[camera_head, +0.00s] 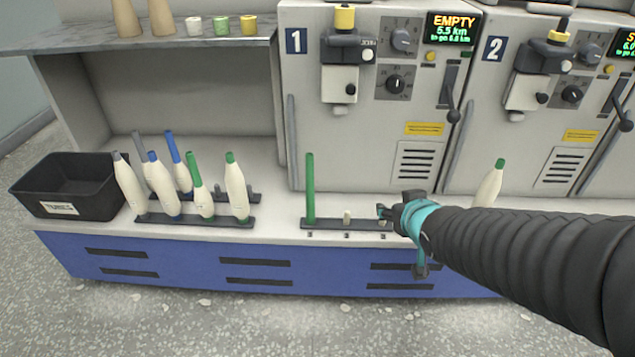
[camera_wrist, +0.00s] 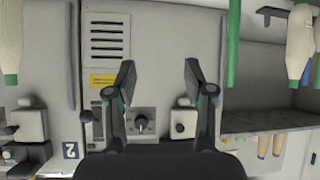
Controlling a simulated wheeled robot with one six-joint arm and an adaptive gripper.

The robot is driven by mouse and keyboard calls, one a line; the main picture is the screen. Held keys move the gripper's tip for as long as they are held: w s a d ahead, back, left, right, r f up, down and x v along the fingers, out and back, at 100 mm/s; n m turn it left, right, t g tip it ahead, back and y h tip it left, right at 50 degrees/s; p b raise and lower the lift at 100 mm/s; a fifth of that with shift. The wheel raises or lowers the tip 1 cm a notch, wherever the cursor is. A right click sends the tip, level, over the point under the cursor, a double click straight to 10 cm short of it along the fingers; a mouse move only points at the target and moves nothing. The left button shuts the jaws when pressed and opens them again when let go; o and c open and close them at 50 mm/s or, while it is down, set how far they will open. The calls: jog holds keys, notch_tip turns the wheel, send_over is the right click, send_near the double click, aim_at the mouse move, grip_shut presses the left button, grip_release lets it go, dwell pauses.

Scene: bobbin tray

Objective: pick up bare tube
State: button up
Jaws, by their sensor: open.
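A bare green tube (camera_head: 310,188) stands upright at the left end of a dark peg rail (camera_head: 340,224) in front of machine 1. In the wrist view, which looks upside down, the green tube (camera_wrist: 233,45) is at the upper right, to the right of the fingers. My gripper (camera_head: 383,211) is near the rail's right part, to the right of the tube and apart from it. In the wrist view my gripper (camera_wrist: 158,75) is open with nothing between its fingers. My wrist hides the rail's right end.
Several wound bobbins (camera_head: 238,188) stand on rails to the left, and another bobbin (camera_head: 489,184) stands to the right beyond my arm. A black bin (camera_head: 98,196) sits at the far left. Machine 1 (camera_head: 300,120) rises behind the rail. A shelf (camera_head: 100,43) holds cones and small spools.

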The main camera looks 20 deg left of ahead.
aim_at(312, 192)
jog(key=w+a+f+n+y, duration=0.1)
jog(key=w+a+f, duration=0.1)
jog(key=a, duration=0.4)
jog(key=w+a+f+n+y, duration=0.1)
jog(key=w+a+f+y, duration=0.1)
jog(key=a, duration=0.4)
jog(key=w+a+f+n+y, duration=0.1)
jog(key=w+a+f, duration=0.1)
jog(key=a+f, duration=0.2)
jog(key=shift+w+a+y, duration=0.15)
jog(key=shift+a+y, duration=0.05)
jog(key=shift+a, duration=0.4)
jog(key=shift+w+a+y, duration=0.15)
jog(key=shift+a+y, duration=0.05)
jog(key=shift+a, duration=0.4)
jog(key=shift+r+x, duration=0.15)
jog(key=shift+x, duration=1.15)
jog(key=shift+r+x, duration=0.15)
jog(key=shift+x, duration=1.2)
jog(key=shift+w, duration=0.15)
grip_shut()
